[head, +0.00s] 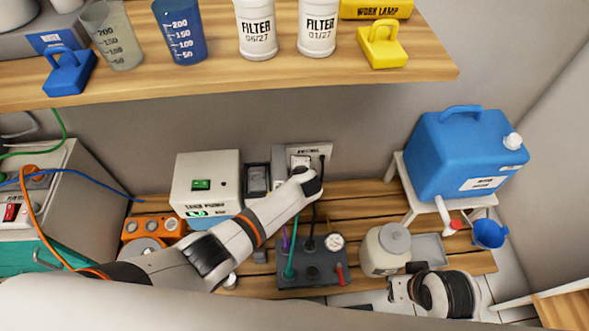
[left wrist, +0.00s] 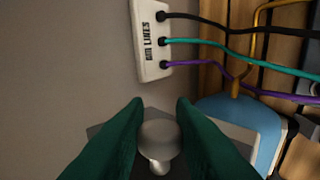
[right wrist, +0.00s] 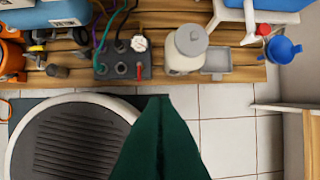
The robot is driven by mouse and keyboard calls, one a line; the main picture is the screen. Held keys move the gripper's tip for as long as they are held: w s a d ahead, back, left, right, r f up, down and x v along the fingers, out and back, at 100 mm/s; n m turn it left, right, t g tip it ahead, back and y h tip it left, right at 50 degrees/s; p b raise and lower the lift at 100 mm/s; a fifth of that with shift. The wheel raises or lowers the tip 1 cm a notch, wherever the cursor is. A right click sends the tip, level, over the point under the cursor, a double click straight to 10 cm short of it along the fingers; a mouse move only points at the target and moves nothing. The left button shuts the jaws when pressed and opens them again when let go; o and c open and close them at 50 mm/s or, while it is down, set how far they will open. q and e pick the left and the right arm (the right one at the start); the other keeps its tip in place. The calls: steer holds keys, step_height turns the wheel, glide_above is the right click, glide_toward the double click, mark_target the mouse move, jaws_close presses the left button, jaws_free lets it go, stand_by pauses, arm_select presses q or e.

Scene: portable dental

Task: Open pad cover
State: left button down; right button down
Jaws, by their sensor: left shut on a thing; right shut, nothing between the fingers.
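My left gripper (left wrist: 159,106) has its green fingers closed on either side of a pale rounded knob (left wrist: 158,136). A grey surface shows behind the knob; I cannot tell for sure whether it is the pad cover. In the head view my left arm reaches up to the wall panel (head: 322,151), and its fingers are hidden there. A small dark-framed grey unit (head: 257,178) is on the wall just left of that panel. My right gripper (right wrist: 158,101) is shut and empty, over the floor in front of the bench in the right wrist view.
An air-line box (left wrist: 149,42) with black, teal and purple hoses is close to my left fingers. A shelf (head: 215,80) hangs above.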

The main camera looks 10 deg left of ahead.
arm_select(q)
steer(key=c, duration=1.2)
jaws_free()
steer(key=shift+c, duration=0.2)
steer(key=shift+s+r, duration=0.1)
steer(key=p+v, duration=0.5)
steer(key=v, duration=0.6)
steer(key=shift+s+d+r+p, duration=0.2)
steer(key=shift+s+p, duration=0.1)
steer(key=shift+p, duration=0.1)
arm_select(e)
step_height(320, 180, down, 19)
steer(key=s+g, duration=0.1)
steer(key=s, duration=0.1)
steer(key=shift+s, duration=0.35)
steer(key=shift+f, duration=0.1)
